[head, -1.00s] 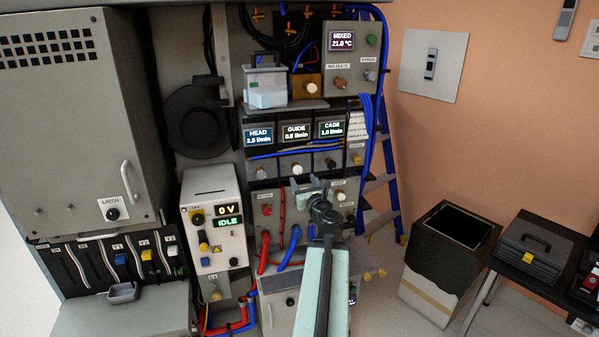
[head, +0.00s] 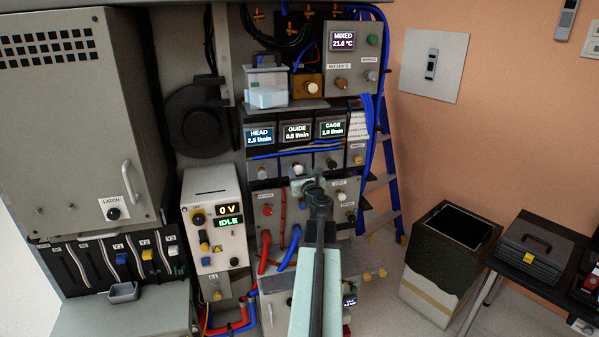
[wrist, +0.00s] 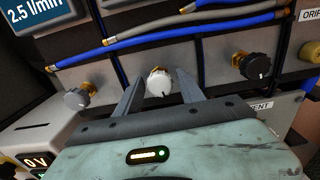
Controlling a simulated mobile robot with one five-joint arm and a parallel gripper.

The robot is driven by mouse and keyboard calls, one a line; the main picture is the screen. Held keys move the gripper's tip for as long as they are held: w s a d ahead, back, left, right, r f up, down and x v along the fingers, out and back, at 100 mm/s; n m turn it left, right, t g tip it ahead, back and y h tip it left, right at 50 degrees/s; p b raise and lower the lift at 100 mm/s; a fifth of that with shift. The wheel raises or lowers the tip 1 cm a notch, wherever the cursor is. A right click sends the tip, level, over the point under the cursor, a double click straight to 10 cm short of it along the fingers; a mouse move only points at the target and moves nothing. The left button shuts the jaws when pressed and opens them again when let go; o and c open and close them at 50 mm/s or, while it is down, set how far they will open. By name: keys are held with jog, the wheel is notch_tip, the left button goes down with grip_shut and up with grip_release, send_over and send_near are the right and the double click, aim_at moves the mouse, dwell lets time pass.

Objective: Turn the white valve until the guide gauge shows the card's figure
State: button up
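The white valve (wrist: 159,82) is a round white knob on a brass stem, between the two fingertips of my gripper (wrist: 155,77) in the wrist view. The fingers are open, with a gap visible on each side of the knob. In the head view my gripper (head: 303,182) is just below the white valve (head: 297,168). The guide gauge (head: 297,132) appears to read 0.5 l/min. A white paper card (head: 358,123) is right of the gauges, partly covered by blue hoses; its writing is too small to read.
A grey knob (wrist: 77,98) is left of the white valve and a black knob (wrist: 253,66) is right. Blue and grey hoses (wrist: 190,36) run just above the valves. The head gauge (head: 259,136) and cage gauge (head: 331,129) flank the guide gauge.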

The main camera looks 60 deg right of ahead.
grip_shut()
jog(key=n, duration=0.7)
jog(key=shift+n, duration=0.4)
jog(key=n, duration=0.6)
jog(key=shift+n, duration=0.4)
jog(key=shift+o, duration=1.8)
grip_release()
